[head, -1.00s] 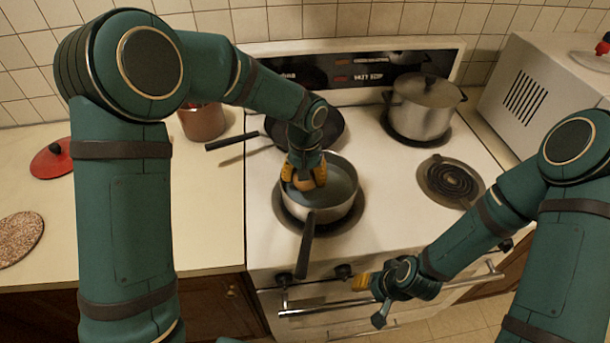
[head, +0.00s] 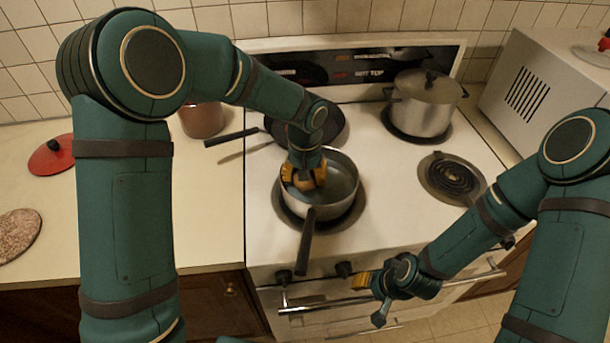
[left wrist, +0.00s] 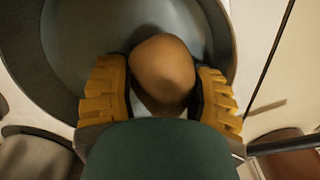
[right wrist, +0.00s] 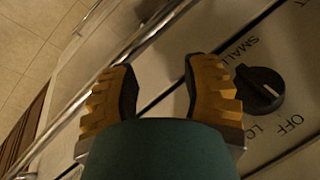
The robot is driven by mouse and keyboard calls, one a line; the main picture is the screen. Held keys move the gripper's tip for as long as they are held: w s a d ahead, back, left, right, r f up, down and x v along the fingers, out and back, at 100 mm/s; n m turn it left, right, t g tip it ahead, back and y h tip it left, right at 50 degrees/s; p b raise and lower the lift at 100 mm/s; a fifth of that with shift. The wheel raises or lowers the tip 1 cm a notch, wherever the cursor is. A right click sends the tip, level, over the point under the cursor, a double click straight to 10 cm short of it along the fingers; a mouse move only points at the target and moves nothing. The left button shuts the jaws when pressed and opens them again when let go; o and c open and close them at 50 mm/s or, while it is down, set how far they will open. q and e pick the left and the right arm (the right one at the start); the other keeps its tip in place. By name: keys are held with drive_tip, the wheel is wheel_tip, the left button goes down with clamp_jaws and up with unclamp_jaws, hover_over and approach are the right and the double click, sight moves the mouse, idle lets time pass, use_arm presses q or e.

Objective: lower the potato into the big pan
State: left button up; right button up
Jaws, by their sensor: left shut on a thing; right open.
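The big pan (head: 345,191), grey with a dark handle toward the front, sits on the front left burner. My left gripper (head: 303,178) reaches down inside its rim and is shut on the potato (left wrist: 162,72). In the left wrist view the brown, rounded potato sits between the yellow fingers (left wrist: 162,95), over the pan's interior (left wrist: 65,45). I cannot tell whether the potato touches the pan's bottom. My right gripper (head: 362,281) is open and empty in front of the stove. Its parted fingers also show in the right wrist view (right wrist: 160,78).
A black frying pan (head: 334,127) lies behind, partly hidden by my left arm. A lidded pot (head: 424,106) stands on the back right burner; the front right burner (head: 453,178) is bare. Stove knobs (right wrist: 259,90) and an oven rail (head: 335,305) are near my right gripper.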

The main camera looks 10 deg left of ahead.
use_arm(q)
drive_tip(key=shift+f+b, duration=0.9)
drive_tip(key=shift+f, duration=0.3)
use_arm(e)
drive_tip(key=shift+f, duration=0.9)
use_arm(q)
drive_tip(key=o, duration=1.3)
drive_tip(key=shift+o, duration=0.2)
drive_tip(key=shift+r, duration=0.1)
